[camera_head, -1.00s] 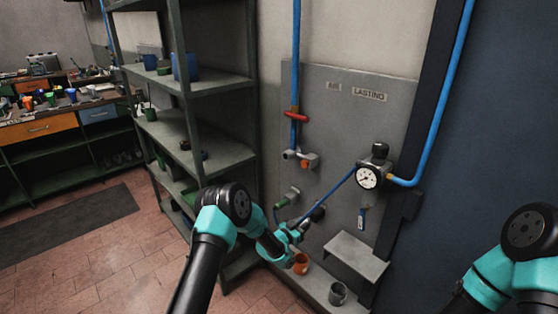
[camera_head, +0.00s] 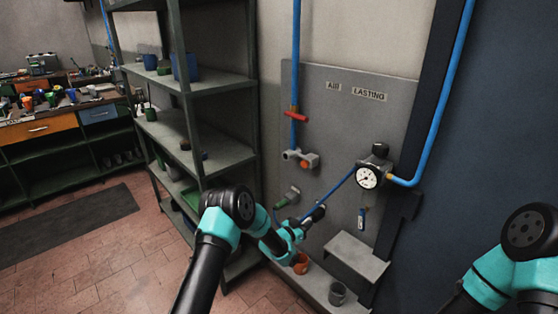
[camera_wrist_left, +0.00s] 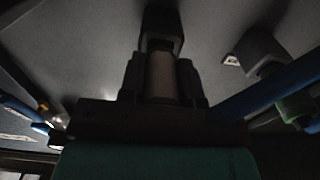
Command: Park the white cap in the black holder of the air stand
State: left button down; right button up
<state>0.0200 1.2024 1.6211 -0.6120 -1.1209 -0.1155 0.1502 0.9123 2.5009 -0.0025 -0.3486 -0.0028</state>
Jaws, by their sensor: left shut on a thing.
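My left gripper (camera_head: 303,224) is at the grey wall panel, at the end of the left arm. In the left wrist view the jaws (camera_wrist_left: 161,80) are shut on a pale cylinder, which I take for the white cap (camera_wrist_left: 161,72). The black holder (camera_wrist_left: 163,28) is straight ahead of it, and the cap's far end meets or overlaps the holder's mouth; I cannot tell how deep it sits. In the head view the black holder (camera_head: 319,211) is small and partly hidden by the gripper. My right arm shows at the lower right; its gripper is out of view.
A pressure gauge (camera_head: 368,177) with blue hose is to the right of the holder. A green-ended fitting (camera_head: 289,197) is to its left. An orange cup (camera_head: 301,264) and grey cup (camera_head: 337,293) stand below, beside a grey step (camera_head: 356,257). Shelves (camera_head: 215,82) stand left.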

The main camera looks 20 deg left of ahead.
pick_arm(q)
jog(key=shift+w+d, duration=0.25)
jog(key=shift+w, duration=0.2)
jog(key=c, duration=0.8)
grip_release()
jog(key=shift+o, duration=0.2)
jog(key=v, duration=1.7)
jog(key=shift+s, duration=0.2)
jog(key=shift+a, duration=0.1)
jog(key=s+a+f+n+g+y, duration=0.2)
jog(key=s+f+n+g+y, duration=0.2)
jog(key=s+f+g, duration=0.65)
jog(key=s+n+g+y, duration=0.1)
jog(key=s+n+g, duration=0.3)
jog(key=s, duration=1.7)
jog(key=shift+s+y, duration=0.3)
